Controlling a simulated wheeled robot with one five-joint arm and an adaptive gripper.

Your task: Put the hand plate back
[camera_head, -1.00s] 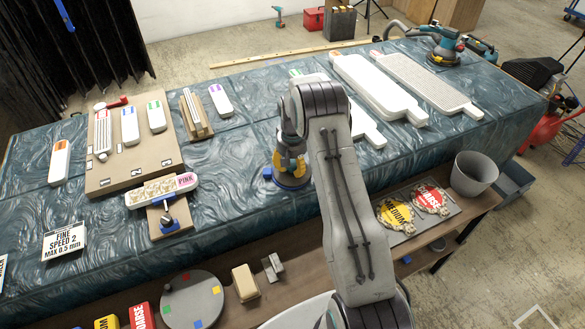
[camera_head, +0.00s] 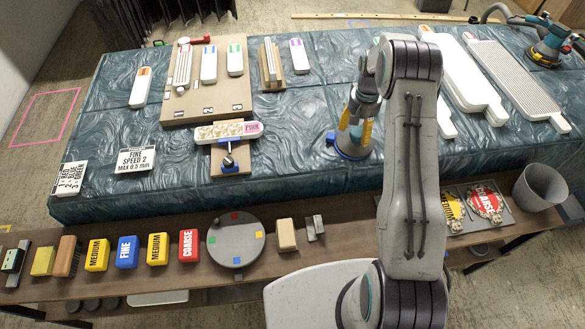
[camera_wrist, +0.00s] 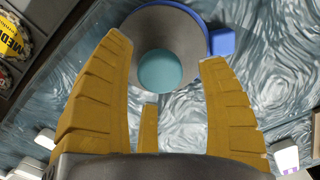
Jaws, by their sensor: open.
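A round grey disc (camera_wrist: 185,30) with a teal round centre (camera_wrist: 160,70) and a blue rim and tab (camera_wrist: 222,42) lies on the blue covered table. I take it to be the hand plate, but cannot be sure.
A relief piece labelled PINK (camera_head: 222,131) on a stand and a cardboard board (camera_head: 208,108) with coloured-label blocks lie to the left. White paddles (camera_head: 510,80) lie right. The front shelf (camera_head: 140,283) holds sanding blocks, a grey round plate (camera_head: 236,240) and a grey bucket (camera_head: 538,187).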

